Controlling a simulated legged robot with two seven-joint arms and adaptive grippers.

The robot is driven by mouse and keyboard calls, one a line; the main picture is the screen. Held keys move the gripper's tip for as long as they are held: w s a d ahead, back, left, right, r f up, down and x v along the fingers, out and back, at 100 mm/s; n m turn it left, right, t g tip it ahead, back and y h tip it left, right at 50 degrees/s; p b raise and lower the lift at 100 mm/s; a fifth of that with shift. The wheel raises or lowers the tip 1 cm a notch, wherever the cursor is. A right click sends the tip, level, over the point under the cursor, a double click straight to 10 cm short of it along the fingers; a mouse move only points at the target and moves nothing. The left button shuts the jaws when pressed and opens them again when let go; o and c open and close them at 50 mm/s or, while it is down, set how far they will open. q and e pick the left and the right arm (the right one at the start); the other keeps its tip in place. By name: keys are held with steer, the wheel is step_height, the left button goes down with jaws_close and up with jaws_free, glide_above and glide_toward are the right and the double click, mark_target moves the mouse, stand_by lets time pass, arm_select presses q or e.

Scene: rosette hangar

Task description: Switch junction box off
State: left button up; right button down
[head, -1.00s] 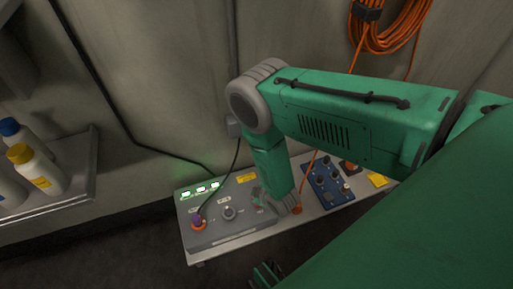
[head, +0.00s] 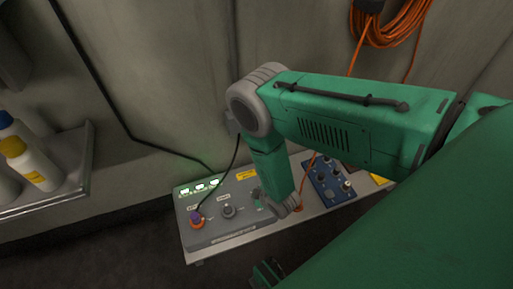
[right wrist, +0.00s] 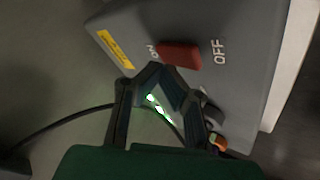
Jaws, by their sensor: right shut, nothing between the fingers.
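The grey junction box (head: 240,236) lies on a light bench, with three lit green lamps (head: 200,186) at its back left. In the right wrist view the box (right wrist: 240,90) fills the upper middle. Its red switch (right wrist: 180,56) sits between a partly covered ON label and an OFF label (right wrist: 218,52). My right gripper (right wrist: 155,70) is shut and empty, its tips just beside the switch on the ON side; I cannot tell whether they touch. In the head view the right gripper is small over the box's right part, and the switch cannot be made out there.
A purple and orange plug (head: 196,219) with a black cable and a dark knob (head: 228,211) stand on the box. A blue control box (head: 328,180) lies to the right. Bottles on a shelf (head: 75,165) are at left. An orange cable coil (head: 390,22) hangs on the wall.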

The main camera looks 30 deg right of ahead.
stand_by(0.7)
steer(key=shift+s+f+b, duration=0.1)
steer(key=shift+f+b, duration=0.2)
steer(key=shift+f, duration=0.05)
steer(key=shift+s+f, duration=0.15)
steer(key=shift+f, duration=0.3)
stand_by(0.4)
steer(key=shift+s+f, duration=0.15)
steer(key=shift+s, duration=0.05)
stand_by(0.5)
steer(key=shift+r+p, duration=0.35)
steer(key=shift+r, duration=0.3)
steer(key=shift+w+r, duration=0.2)
